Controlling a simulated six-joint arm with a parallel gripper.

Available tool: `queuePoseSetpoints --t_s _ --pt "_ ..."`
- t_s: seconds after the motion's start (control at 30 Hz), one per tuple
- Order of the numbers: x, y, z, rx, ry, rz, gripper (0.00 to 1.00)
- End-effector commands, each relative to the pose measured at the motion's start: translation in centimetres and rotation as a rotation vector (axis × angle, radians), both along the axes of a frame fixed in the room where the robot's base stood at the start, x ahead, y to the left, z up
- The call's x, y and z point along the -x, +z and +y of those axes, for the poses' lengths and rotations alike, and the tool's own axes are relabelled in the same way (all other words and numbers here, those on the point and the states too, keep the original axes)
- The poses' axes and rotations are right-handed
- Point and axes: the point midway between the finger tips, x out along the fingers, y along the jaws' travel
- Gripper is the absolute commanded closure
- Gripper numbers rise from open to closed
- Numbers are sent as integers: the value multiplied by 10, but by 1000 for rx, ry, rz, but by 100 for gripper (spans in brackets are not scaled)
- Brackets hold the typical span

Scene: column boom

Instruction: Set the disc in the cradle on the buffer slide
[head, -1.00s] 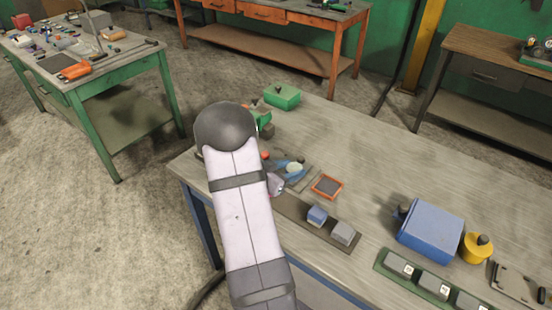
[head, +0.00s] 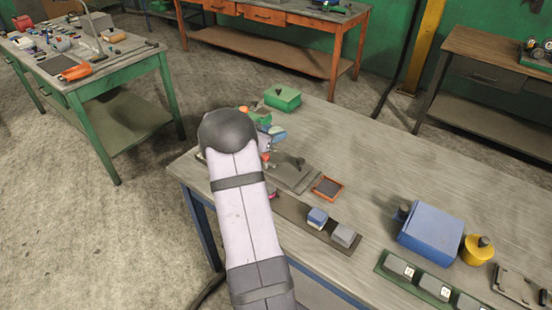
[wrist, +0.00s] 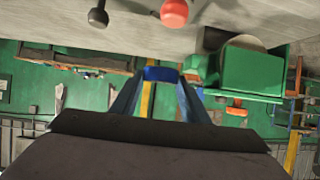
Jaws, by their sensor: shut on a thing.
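My gripper (head: 278,133) shows only in part past my arm in the head view. In the wrist view its blue fingers (wrist: 163,82) are closed together at the tips, with a small blue piece between them. The disc is hidden or cannot be made out clearly in the grip. A flat grey plate assembly (head: 290,174) with a dark knob (head: 300,160) lies on the bench, and it looks like the buffer slide. A red ball knob (head: 265,157) stands beside it; it also shows in the wrist view (wrist: 173,12). I cannot make out the cradle.
A green block (wrist: 252,72) with a pale round part beside it is close on the right in the wrist view. A green box (head: 283,97) stands farther back. An orange-rimmed tray (head: 328,188), small blocks on a dark rail and a blue box (head: 430,231) are to the right.

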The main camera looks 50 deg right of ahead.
Motion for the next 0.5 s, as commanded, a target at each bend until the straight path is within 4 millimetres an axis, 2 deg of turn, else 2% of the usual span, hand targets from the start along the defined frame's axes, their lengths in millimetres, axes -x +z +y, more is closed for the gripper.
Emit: queuePoseSetpoints --t_s 0.23,0.5 --pt "0 -5 -1 2 9 0 93" --pt "0 -43 0 1 9 2 93"
